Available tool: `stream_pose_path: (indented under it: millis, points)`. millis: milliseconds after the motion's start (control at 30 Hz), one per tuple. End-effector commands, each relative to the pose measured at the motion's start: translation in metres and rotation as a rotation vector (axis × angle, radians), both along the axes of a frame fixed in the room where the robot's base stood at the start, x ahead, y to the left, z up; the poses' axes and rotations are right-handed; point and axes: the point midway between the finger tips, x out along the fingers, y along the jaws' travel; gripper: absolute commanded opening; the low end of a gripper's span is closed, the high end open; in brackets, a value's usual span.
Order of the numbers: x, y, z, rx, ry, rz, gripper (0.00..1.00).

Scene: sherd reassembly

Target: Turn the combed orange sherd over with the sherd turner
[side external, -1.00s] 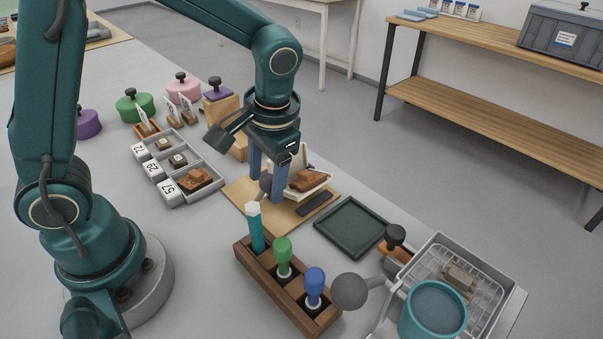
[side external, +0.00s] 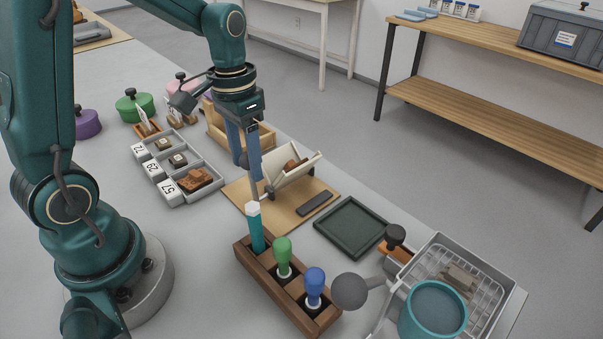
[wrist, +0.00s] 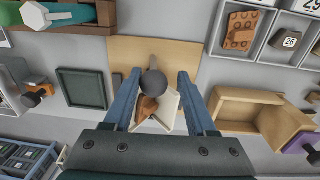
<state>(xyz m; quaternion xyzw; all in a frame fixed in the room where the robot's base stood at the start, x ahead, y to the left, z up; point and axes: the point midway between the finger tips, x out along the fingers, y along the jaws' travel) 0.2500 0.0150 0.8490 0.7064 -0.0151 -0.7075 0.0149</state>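The sherd turner (side external: 299,170) is a cream hinged holder on a tan board. Its two leaves stand tilted in a V, and it also shows in the wrist view (wrist: 168,112). An orange-brown sherd (side external: 293,164) lies between the leaves, partly hidden; it shows in the wrist view too (wrist: 147,107). I cannot make out combing on it. The turner's dark round knob (wrist: 153,84) sits between the fingers of my gripper (wrist: 159,74). The fingers are apart, with a visible gap on the knob's right side. In the side view my gripper (side external: 248,174) points down at the turner's left.
The tan board (side external: 238,193) also carries a dark bar (side external: 314,203). A tool rack (side external: 283,292) stands in front, a dark green tray (side external: 350,226) to the right. Numbered trays (side external: 172,167), one holding another orange piece (side external: 195,180), lie left. A wooden box (side external: 232,136) stands behind.

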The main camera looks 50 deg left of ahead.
Motion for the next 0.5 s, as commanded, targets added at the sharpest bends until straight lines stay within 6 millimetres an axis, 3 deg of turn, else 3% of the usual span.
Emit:
stream_pose_path:
  millis: [500]
  points:
    - [0.000, 0.029, -0.010, -0.133, 0.001, 0.005, 0.56]
